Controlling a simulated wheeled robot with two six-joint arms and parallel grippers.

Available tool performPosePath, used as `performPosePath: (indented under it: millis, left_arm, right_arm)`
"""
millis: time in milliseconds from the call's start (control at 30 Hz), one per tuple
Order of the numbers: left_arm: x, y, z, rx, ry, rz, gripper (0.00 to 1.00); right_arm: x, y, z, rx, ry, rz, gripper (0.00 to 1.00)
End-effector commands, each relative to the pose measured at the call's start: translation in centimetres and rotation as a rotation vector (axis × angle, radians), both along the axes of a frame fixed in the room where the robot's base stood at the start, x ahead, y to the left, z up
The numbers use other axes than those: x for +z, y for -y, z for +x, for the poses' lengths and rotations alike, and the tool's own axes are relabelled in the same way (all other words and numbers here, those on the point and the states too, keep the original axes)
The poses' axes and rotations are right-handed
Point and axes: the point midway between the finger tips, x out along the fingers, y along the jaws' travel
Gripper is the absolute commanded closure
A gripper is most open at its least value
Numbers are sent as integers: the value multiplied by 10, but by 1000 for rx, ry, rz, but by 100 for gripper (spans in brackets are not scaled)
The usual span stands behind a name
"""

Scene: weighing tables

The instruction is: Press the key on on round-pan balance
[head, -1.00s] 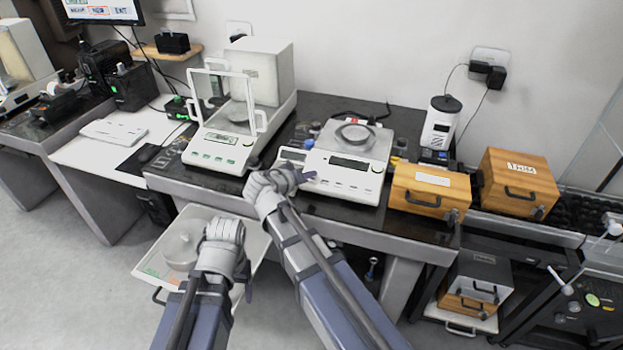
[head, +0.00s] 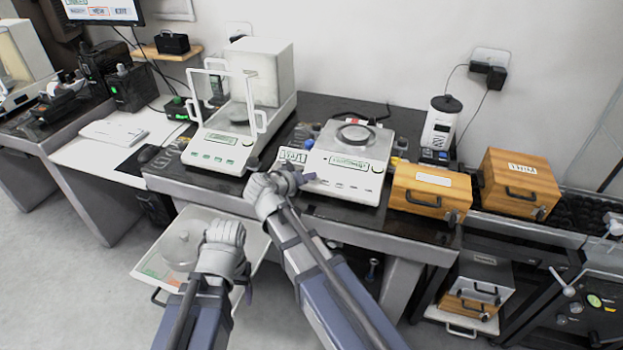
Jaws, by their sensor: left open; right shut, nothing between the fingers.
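The round-pan balance (head: 377,172) is white and stands on the dark table, with a round pan (head: 354,134) on top. Its front display (head: 350,162) is lit pale green, and a row of keys (head: 345,186) runs below it. My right gripper (head: 305,178) is shut and empty at the balance's front left corner, at the left end of the key row. I cannot tell whether its tip touches a key, as it covers that spot. My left gripper (head: 226,228) is open, low in front of the table and away from the balance.
A glass-doored analytical balance (head: 216,150) stands to the left. A wooden box (head: 428,192) is close to the right of the round-pan balance, with a second wooden box (head: 520,180) beyond. A pale tray (head: 145,268) is below my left gripper.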

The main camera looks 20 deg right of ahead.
Motion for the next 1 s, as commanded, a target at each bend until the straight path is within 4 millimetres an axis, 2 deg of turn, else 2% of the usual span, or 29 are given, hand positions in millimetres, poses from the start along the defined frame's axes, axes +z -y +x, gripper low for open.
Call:
performPosePath:
  millis: [500, 867, 1000]
  left_arm:
    - [16, 0, 0, 0, 0, 0, 29]
    - [16, 0, 0, 0, 0, 0, 29]
    - [24, 0, 0, 0, 0, 0, 29]
  right_arm:
    - [16, -2, -4, -1, -1, 0, 100]
    - [16, -3, -4, 0, 0, 0, 100]
    - [24, -4, -6, 0, 0, 0, 100]
